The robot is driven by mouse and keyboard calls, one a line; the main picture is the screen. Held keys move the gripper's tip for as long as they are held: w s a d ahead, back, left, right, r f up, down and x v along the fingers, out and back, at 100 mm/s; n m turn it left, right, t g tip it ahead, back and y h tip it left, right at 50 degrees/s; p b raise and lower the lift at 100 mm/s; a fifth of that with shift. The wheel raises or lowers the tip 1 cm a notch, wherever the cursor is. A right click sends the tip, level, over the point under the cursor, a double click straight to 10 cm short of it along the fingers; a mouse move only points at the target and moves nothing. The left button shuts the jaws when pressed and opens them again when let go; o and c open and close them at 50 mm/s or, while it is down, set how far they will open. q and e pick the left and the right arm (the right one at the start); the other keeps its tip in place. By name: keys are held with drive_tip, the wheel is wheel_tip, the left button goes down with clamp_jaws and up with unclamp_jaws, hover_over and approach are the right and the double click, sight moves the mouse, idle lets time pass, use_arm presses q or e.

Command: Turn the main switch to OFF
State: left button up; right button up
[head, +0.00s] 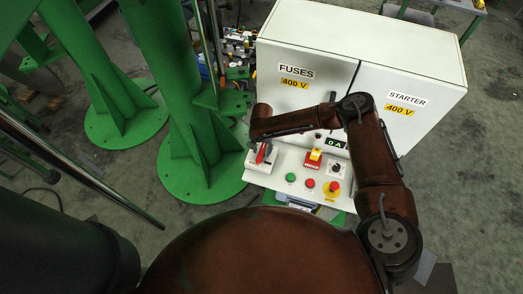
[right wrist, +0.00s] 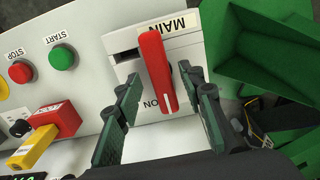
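The main switch is a red handle (right wrist: 157,70) on a white box with a MAIN label (right wrist: 178,24). In the right wrist view the handle lies lengthwise, and an ON mark (right wrist: 150,103) is beside its lower end. The switch also shows in the head view (head: 265,153) at the left end of the control panel. My right gripper (right wrist: 162,84) is open, with one dark green finger on each side of the handle and visible gaps between them. In the head view my right arm reaches across the panel and its gripper (head: 258,143) is partly hidden. My left gripper is not in view.
The panel (head: 275,179) carries a green START button (head: 291,177), a red STOP button (head: 310,183), a red-and-yellow switch (head: 314,157) and a yellow-based emergency button (head: 333,188). White cabinets (head: 300,45) stand behind. Green machine columns (head: 190,150) stand close on the left.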

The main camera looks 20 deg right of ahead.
drive_tip(key=shift+w+f, duration=0.15)
drive_tip(key=shift+f, duration=0.3)
drive_tip(key=shift+r, duration=0.1)
drive_tip(key=shift+c, duration=0.4)
clamp_jaws()
